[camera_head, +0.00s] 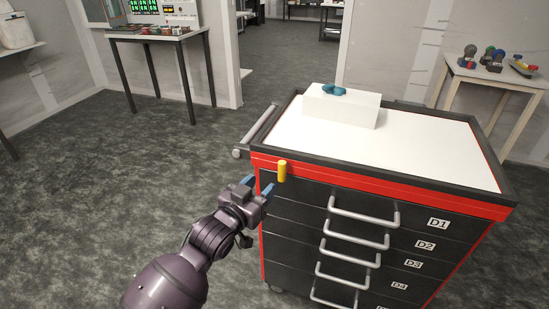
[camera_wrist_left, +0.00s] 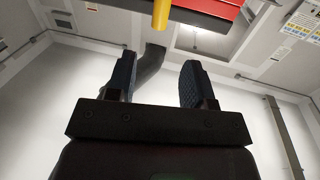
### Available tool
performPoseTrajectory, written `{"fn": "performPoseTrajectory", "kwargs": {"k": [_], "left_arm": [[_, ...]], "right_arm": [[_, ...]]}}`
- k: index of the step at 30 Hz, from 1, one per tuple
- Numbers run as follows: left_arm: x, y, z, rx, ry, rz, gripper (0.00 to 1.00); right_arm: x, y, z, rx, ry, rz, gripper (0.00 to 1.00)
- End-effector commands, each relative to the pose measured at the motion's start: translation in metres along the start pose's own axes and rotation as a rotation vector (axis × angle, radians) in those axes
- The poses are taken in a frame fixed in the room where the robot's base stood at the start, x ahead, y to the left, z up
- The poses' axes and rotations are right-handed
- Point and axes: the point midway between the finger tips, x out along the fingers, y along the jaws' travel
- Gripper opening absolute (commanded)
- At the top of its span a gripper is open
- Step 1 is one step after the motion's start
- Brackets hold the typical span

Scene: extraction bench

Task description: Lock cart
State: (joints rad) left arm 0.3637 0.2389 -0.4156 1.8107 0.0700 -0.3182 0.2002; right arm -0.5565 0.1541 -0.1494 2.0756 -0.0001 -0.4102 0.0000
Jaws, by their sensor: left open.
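The cart (camera_head: 280,222) is a dark drawer cabinet with red trim, a white top and silver drawer handles, its drawers labelled D1, D2 and on down. In the left wrist view the yellow lever (camera_wrist_left: 161,14) shows at the top, beyond the two open fingers (camera_wrist_left: 156,78). My right gripper is not in view.
A white box (camera_head: 340,108) with a teal item (camera_head: 334,90) on it sits on the cart top. A side push handle (camera_head: 258,130) sticks out at the cart's left. A table (camera_head: 490,72) stands at right, another (camera_head: 155,36) at back left.

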Motion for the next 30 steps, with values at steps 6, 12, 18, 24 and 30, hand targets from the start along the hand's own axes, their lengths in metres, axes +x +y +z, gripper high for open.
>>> {"fn": "performPoseTrajectory", "kwargs": {"k": [6,12,18,24,30], "left_arm": [[0.013,0.000,0.000,-0.028,0.005,0.001,0.48],[0.043,0.000,0.001,-0.029,0.004,0.001,0.48],[0.075,0.001,0.001,-0.028,0.003,0.002,0.48],[0.097,0.000,0.001,-0.027,0.004,0.001,0.48],[0.107,0.000,-0.001,-0.027,0.005,0.000,0.48]], "right_arm": [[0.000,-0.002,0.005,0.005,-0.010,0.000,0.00],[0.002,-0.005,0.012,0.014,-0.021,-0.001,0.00],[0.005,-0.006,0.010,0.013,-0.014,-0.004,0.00],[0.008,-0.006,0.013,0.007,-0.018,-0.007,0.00],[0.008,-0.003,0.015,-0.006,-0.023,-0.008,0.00]]}}
